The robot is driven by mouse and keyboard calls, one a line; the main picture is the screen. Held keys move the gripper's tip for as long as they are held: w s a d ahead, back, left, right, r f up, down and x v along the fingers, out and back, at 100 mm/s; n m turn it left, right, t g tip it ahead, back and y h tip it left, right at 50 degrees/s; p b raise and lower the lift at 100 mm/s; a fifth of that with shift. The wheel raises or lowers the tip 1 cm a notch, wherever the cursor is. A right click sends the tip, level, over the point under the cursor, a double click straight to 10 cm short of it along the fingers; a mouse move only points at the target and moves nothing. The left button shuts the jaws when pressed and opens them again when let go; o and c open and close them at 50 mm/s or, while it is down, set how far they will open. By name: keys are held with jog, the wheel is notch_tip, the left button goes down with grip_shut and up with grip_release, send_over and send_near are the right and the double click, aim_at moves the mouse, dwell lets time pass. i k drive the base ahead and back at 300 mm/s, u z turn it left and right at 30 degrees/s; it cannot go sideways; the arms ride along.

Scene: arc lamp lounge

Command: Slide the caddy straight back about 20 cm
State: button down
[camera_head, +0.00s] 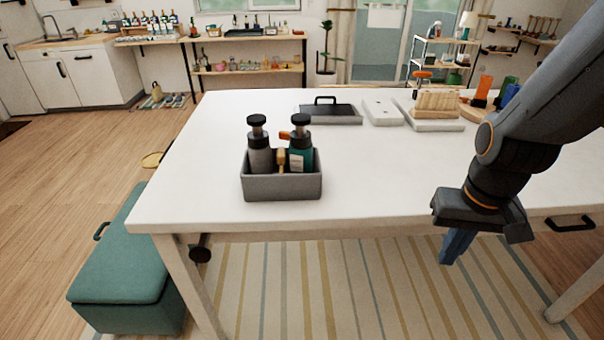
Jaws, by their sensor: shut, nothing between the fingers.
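The caddy (283,189) is a grey open box near the front edge of the white table (372,190), left of the middle. It holds a grey bottle (259,152) and a teal bottle (300,156), both with dark tops. Small orange and tan items stand between them. My gripper (451,258) is at the right, apart from the caddy, pointing down at the table's front edge. Its blue fingers are together and hold nothing. Part of the table behind my arm is hidden.
Behind the caddy is bare tabletop, then a dark tray with a handle (331,113) toward the back. White boards (382,111), a wooden rack (437,103) and coloured items stand at the back right. A teal bench (125,265) is left of the table.

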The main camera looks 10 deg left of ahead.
aim_at(276, 187)
jog(key=i, duration=0.65)
jog(key=u, duration=2.2)
